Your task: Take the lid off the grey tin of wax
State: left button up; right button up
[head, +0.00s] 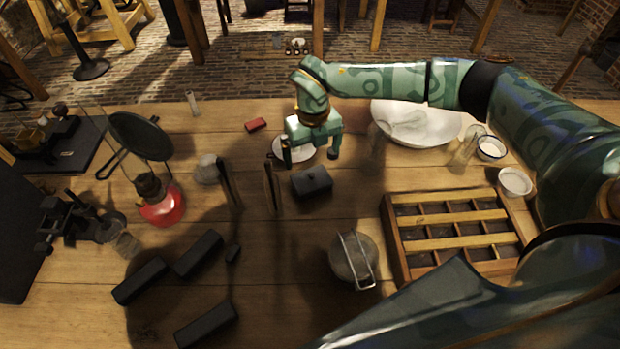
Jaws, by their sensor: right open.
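A dark grey, box-shaped tin (312,187) stands on the wooden table near the middle. Its lid, with a small knob on top, is on it. It looks like the tin of wax; its contents are hidden. My right gripper (310,155) hangs just behind the tin, over a small white dish (283,150). Its two fingers point down, spread apart, with nothing between them. It appears apart from the tin. My left gripper does not show.
Dark upright plates (271,187) stand left of the tin. A compartmented wooden tray (391,235) and a round grey vessel with a wire frame (345,262) are nearer on the right. A white bowl (440,128) stands behind. Black blocks (199,255) lie front left. A red block (256,125) lies behind.

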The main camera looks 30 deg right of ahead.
aim_at(312, 174)
notch_tip(312, 174, down, 2)
jog(key=shift+f, duration=0.25)
jog(key=f+b, duration=0.1)
jog(key=f, duration=0.4)
jog(key=shift+s+a+b, duration=0.2)
jog(key=shift+b, duration=0.2)
jog(key=shift+r, duration=0.1)
jog(key=shift+c, duration=0.7)
jog(key=c, duration=0.7)
